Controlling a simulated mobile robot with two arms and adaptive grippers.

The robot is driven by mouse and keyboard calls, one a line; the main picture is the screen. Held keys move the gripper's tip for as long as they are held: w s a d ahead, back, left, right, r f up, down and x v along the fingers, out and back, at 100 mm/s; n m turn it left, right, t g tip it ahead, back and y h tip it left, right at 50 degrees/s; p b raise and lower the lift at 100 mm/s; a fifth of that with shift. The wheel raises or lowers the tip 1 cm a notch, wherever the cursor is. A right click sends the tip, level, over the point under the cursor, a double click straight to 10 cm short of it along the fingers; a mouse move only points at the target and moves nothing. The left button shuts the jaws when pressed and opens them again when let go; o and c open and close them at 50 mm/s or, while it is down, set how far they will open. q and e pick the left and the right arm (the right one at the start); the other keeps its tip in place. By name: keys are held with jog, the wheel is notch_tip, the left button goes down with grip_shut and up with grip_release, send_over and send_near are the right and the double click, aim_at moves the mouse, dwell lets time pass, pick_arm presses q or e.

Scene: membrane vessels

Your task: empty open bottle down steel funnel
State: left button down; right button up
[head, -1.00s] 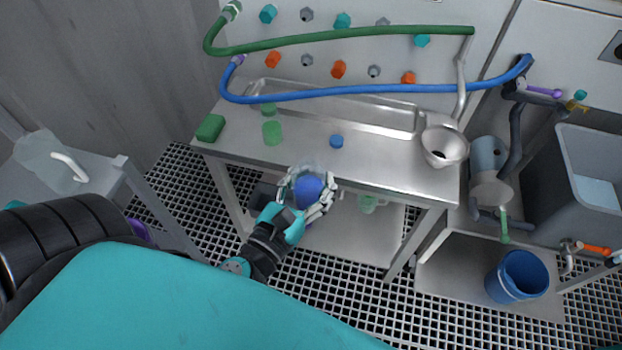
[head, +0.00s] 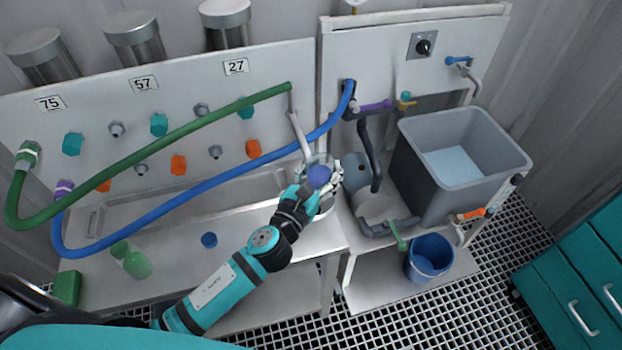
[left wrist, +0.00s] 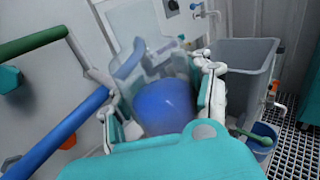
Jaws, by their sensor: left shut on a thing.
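My left gripper (head: 322,178) is shut on a clear bottle with blue contents (head: 319,177). It holds the bottle at the right end of the steel bench, over or close by the steel funnel (head: 325,208). The gripper and bottle hide most of the funnel. In the left wrist view the bottle (left wrist: 165,107) sits between the fingers, blurred, with blue low in it and clear wall above. I cannot tell how far it is tilted or whether anything flows. My right gripper is not in view.
A green hose (head: 150,140) and a blue hose (head: 200,190) cross above the sink trough (head: 100,222). A green bottle (head: 136,263) and a green block (head: 66,288) are on the bench's left. A grey tub (head: 475,170) and blue bucket (head: 430,258) stand at right.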

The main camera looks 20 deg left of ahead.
pick_arm(q)
jog(key=shift+w+d+r, duration=0.15)
jog(key=shift+w+d, duration=0.05)
jog(key=shift+w, duration=0.25)
jog(key=shift+w+d, duration=0.1)
jog(key=shift+d, duration=0.05)
jog(key=shift+d+f+b, duration=0.2)
jog(key=shift+f+b, duration=0.2)
jog(key=shift+b, duration=0.05)
jog(key=shift+d+f+n+b, duration=0.25)
jog(key=shift+f+n+b, duration=0.35)
jog(key=shift+f+b, duration=0.15)
jog(key=f+n, duration=0.1)
jog(key=d+f+b, duration=0.1)
jog(key=f+n+b, duration=0.1)
jog(key=shift+s+d+n+g, duration=0.2)
jog(key=shift+s+n+g, duration=0.1)
jog(key=shift+s, duration=0.1)
jog(key=d+n, duration=0.1)
jog(key=n, duration=0.1)
jog(key=d+n+b, duration=0.1)
jog(key=n, duration=0.1)
jog(key=s+n+g+h, duration=0.1)
jog(key=n, duration=0.2)
jog(key=shift+d+f, duration=0.4)
